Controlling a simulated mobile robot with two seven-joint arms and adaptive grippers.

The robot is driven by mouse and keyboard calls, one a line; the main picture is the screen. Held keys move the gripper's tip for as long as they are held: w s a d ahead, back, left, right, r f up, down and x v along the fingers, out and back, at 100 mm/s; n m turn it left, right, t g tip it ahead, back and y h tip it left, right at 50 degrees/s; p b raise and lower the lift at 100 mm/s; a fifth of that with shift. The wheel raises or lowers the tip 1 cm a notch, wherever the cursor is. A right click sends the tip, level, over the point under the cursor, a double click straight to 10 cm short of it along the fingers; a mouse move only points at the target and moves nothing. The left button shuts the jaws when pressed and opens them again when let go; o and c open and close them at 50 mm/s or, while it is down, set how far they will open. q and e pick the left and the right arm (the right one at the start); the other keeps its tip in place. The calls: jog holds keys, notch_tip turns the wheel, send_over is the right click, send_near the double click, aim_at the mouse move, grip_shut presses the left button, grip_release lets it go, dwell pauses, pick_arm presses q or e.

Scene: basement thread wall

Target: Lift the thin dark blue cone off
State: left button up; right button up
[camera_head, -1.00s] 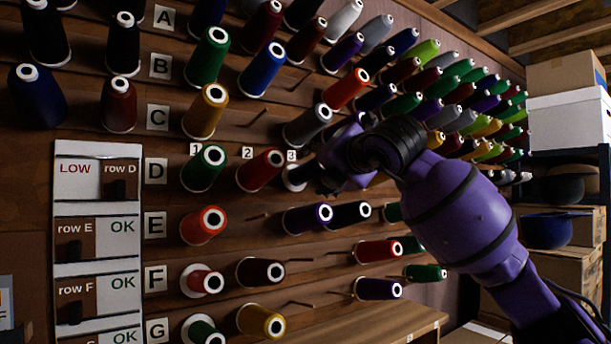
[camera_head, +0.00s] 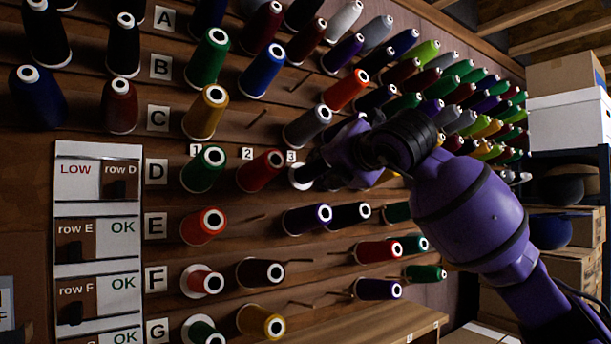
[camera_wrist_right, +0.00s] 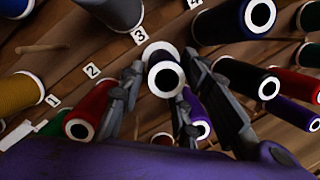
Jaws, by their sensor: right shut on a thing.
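The thin dark blue cone (camera_head: 309,172) is in row D by the label 3, with its white base disc toward the wall. In the head view my right gripper (camera_head: 322,170) covers most of it. In the right wrist view its white-ringed tip (camera_wrist_right: 165,79) points at the camera, with the pale base disc behind it. My right gripper (camera_wrist_right: 168,92) has its dark grey fingers around the cone and is shut on it. Whether the cone still sits on its peg is hidden. My left gripper is not in view.
A red cone (camera_head: 261,170) stands close on the left in row D, and a grey cone (camera_head: 307,126) above. Purple (camera_head: 308,218) and black (camera_head: 350,214) cones are below in row E. Bare pegs show between cones. A wooden surface (camera_head: 365,325) is below.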

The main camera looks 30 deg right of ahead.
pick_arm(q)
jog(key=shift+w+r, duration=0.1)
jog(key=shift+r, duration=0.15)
pick_arm(e)
jog(key=s+r, duration=0.2)
jog(key=s, duration=0.7)
jog(key=shift+s+d, duration=0.15)
jog(key=shift+d, duration=0.2)
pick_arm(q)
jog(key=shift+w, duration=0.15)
